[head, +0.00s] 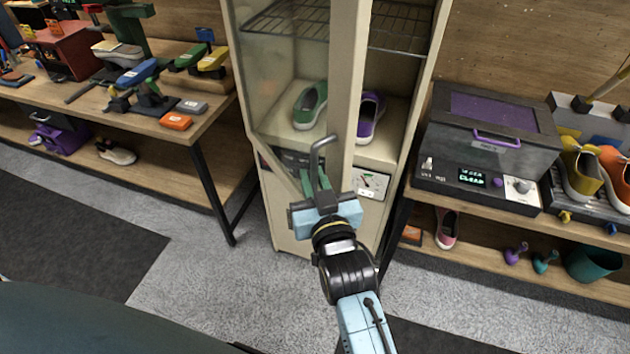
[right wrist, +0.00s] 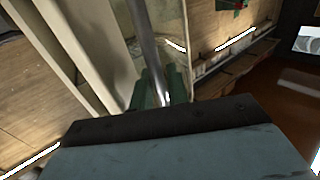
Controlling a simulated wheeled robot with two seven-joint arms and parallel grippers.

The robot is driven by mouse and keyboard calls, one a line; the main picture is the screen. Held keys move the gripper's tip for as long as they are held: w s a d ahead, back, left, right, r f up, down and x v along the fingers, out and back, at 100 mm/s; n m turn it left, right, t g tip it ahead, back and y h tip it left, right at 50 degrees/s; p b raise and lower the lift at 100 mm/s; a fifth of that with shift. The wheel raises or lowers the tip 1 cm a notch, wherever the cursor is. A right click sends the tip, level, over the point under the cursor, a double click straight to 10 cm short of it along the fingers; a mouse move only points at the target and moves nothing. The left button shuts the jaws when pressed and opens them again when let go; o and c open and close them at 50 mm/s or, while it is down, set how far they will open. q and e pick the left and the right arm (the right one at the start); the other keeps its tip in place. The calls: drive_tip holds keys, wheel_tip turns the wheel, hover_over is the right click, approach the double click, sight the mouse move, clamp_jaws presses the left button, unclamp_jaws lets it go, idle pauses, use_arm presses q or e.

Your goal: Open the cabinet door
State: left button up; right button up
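The tall cream cabinet (head: 410,125) stands in the middle of the head view. Its glass-paned door (head: 347,95) stands partly open, swung out on the left side, with a gap at the right. A grey metal bar handle (head: 314,158) is on the door; it also shows in the right wrist view (right wrist: 148,45). My right gripper (head: 317,180) has its green fingers closed around the lower part of the handle. In the right wrist view, the bar runs down between the fingers (right wrist: 160,92). My left gripper is out of view.
A green shoe (head: 310,104) and a purple shoe (head: 369,115) sit inside the cabinet. A workbench with tools (head: 205,120) stands left; a bench with a grey machine (head: 487,150) stands close at right. Grey floor lies in front.

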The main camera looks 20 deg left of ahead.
drive_tip(key=v, duration=1.3)
drive_tip(key=shift+s+b, duration=0.2)
drive_tip(key=shift+b, duration=0.25)
drive_tip(key=shift+d, duration=0.1)
